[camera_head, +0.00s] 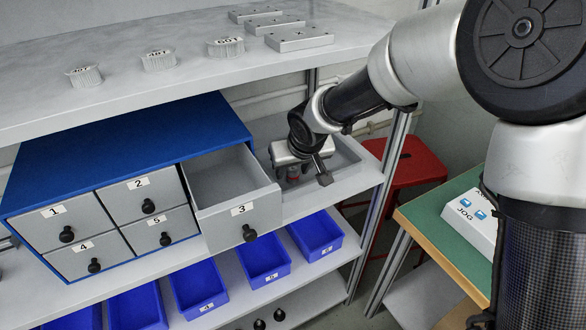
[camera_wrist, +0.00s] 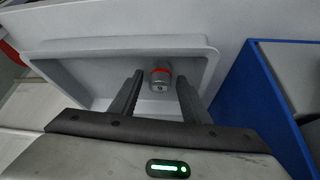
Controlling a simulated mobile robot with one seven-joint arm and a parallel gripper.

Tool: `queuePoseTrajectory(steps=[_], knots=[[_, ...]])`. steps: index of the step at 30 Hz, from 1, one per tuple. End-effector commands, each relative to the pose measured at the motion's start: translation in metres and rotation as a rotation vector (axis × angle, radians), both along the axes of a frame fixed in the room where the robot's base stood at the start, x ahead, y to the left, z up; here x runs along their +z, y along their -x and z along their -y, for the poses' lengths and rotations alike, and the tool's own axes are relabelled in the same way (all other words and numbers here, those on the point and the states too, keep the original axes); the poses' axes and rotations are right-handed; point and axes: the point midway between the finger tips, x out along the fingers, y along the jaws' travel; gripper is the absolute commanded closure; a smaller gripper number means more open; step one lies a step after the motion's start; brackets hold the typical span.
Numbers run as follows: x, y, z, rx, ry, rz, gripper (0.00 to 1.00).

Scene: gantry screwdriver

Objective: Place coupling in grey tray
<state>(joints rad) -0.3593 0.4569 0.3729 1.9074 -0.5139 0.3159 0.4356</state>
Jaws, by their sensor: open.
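The coupling (camera_wrist: 160,80), a small grey cylinder with a red band, lies in the grey tray (camera_wrist: 120,50) in the wrist view. It also shows below my gripper in the head view (camera_head: 293,173). The grey tray (camera_head: 348,146) stands on the middle shelf, right of the blue drawer cabinet. My gripper (camera_wrist: 158,92) is open over the tray, with one finger on each side of the coupling. I cannot tell whether a finger touches it. My gripper (camera_head: 308,177) hides part of the tray in the head view.
Drawer 3 (camera_head: 235,190) of the blue cabinet (camera_head: 120,150) is pulled open and looks empty, close to the left of my gripper. An upper shelf (camera_head: 150,100) hangs above. Blue bins (camera_head: 262,262) stand below. A red stool (camera_head: 405,165) is at the right.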

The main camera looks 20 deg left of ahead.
Motion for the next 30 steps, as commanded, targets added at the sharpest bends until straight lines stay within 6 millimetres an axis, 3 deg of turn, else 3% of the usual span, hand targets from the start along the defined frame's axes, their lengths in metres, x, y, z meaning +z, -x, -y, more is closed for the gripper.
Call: queuePoseTrajectory(steps=[5,19,24,30], knots=[[0.009,0.001,0.002,-0.001,0.0,0.001,0.57],[0.092,0.037,0.031,-0.002,-0.001,0.003,0.57],[0.105,0.045,0.036,-0.002,-0.001,0.001,0.57],[0.108,0.047,0.037,0.0,0.0,0.0,0.57]])
